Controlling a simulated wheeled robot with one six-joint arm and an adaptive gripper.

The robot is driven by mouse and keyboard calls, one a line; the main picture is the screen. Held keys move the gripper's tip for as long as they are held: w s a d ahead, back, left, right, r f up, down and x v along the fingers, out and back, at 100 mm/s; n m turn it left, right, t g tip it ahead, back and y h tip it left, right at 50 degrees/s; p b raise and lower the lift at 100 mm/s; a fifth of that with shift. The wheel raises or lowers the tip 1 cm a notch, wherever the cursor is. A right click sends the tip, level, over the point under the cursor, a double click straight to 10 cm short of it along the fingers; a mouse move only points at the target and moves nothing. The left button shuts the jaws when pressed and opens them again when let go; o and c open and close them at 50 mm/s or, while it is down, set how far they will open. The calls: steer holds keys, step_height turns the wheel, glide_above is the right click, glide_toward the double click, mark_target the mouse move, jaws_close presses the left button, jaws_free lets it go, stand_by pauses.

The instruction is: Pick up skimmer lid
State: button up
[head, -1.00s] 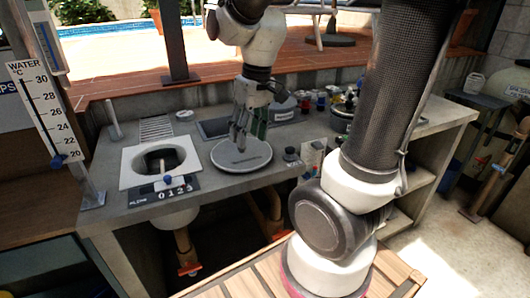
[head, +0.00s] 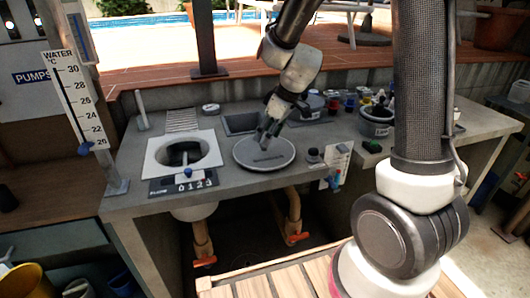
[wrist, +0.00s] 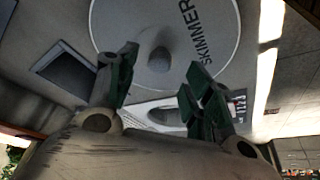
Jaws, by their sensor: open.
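The skimmer lid (head: 251,160) is a pale round disc lying flat on the grey counter, right of the square skimmer opening. In the wrist view the lid (wrist: 120,25) shows dark SKIMMER lettering and a small round knob (wrist: 158,60) at its middle. My gripper (head: 263,140) is over the lid and tilts down from the upper right. In the wrist view my open gripper (wrist: 160,88) has its dark green fingers on either side below the knob, with nothing between them. I cannot tell whether the fingertips touch the lid.
A dark recess (head: 238,124) lies behind the lid. A small dark knob (head: 314,155) and a grey pot (head: 376,122) with bottles behind stand to the right.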

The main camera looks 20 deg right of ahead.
steer(key=x, duration=0.3)
steer(key=shift+w+f, duration=0.1)
steer(key=shift+f, duration=0.2)
steer(key=shift+c, duration=0.4)
jaws_close()
step_height(320, 180, up, 10)
